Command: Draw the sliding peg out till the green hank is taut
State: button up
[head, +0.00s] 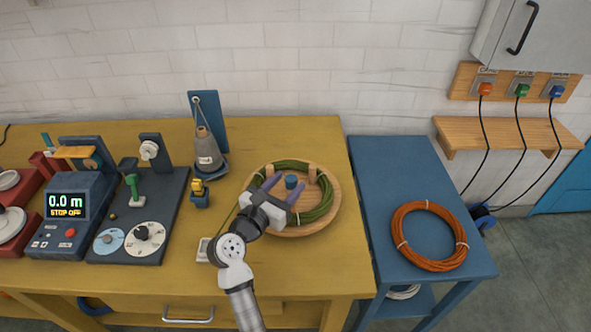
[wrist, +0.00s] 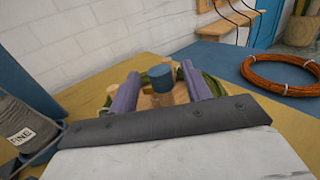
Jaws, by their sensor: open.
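The green hank (head: 325,207) lies in a ring on a round wooden board (head: 334,180) on the yellow bench. Part of it shows in the wrist view (wrist: 210,84) behind the right finger. A blue-capped peg (head: 291,182) stands inside the ring; its cap also shows in the wrist view (wrist: 161,76). Plain wooden pegs (head: 312,173) stand near the hank's far side. My gripper (head: 284,187) is open over the board, its purple fingers apart on either side of the blue-capped peg in the wrist view. Contact with the peg cannot be told. My gripper hides the hank's near left part.
A grey cone of yarn (head: 207,152) on a blue stand and a small yellow-topped device (head: 199,192) stand left of the board. A counter (head: 66,208) reads 0.0 m. An orange coil (head: 397,232) lies on the blue side table (head: 375,160) at right.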

aim_at(294, 176)
jog(key=shift+p+x, duration=0.4)
jog(key=shift+x, duration=1.85)
jog(key=shift+c, duration=0.2)
jog(key=c, duration=1)
jog(key=shift+o, duration=0.2)
jog(key=shift+s, duration=2.25)
jog(key=o, duration=1)
